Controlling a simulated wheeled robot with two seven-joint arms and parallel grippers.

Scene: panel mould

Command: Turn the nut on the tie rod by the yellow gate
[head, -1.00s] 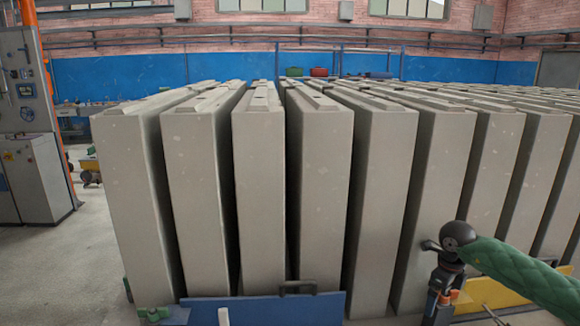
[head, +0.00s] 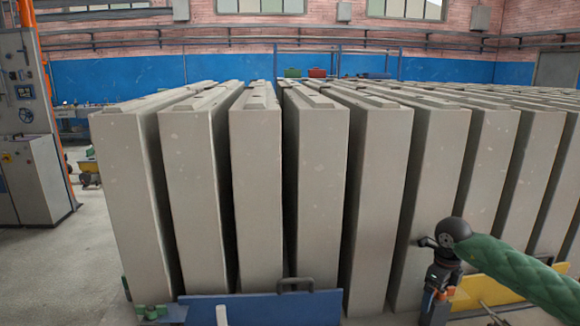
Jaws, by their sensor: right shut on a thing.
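The yellow gate (head: 500,288) stands low at the lower right, in front of the concrete panels. My right gripper (head: 436,312) points down at the gate's left end, with its green-sleeved arm coming in from the right. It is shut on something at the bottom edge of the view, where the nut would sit. The jaws hide most of the nut, and the tie rod cannot be made out clearly. My left gripper is not in view.
Tall grey concrete panels (head: 320,170) stand in a close row with narrow gaps. A blue gate (head: 262,308) with a dark handle is at the bottom centre, with a green nut (head: 150,312) at its left. Open floor (head: 60,270) lies to the left.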

